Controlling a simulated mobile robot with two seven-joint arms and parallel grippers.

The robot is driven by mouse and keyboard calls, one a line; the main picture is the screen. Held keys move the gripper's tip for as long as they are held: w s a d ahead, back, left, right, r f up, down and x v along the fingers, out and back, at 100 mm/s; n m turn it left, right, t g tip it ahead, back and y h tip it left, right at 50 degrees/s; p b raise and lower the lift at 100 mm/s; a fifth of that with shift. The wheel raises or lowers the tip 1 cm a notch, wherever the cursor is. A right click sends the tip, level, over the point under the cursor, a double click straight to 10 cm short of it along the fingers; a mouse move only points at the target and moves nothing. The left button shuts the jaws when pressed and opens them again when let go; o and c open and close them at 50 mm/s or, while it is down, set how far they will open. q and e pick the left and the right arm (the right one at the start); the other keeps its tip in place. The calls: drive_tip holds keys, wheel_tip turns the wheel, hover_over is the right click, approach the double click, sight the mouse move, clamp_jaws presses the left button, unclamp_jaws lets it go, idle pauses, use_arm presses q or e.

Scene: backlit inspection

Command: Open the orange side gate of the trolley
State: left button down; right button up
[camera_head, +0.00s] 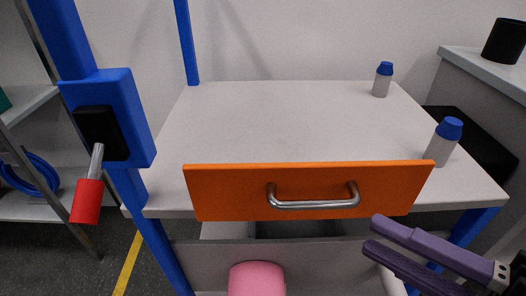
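The orange side gate (230,192) is a flat panel across the near edge of the trolley's pale top (285,120). A silver bar handle (313,203) is fixed on its face, right of the middle. My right gripper (371,233) is at the lower right, its purple fingers pointing left with a gap between them. It is open and empty, below and right of the handle, and appears apart from it. A red-gripped lever (88,200) hangs from a blue housing (135,115) on the trolley's left post. My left gripper is not in view.
Two white bottles with blue caps (383,80) (443,143) stand on the right of the top. A pink cylinder (257,279) sits low under the gate. A grey counter with a black cup (504,40) is at right, shelving (40,205) at left.

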sight(321, 207)
drive_tip(key=b+x, duration=0.2)
drive_tip(key=x, duration=0.7)
drive_tip(key=shift+w+f, duration=0.15)
drive_tip(key=shift+w, duration=0.05)
drive_tip(key=shift+c, duration=0.5)
clamp_jaws()
idle(0.7)
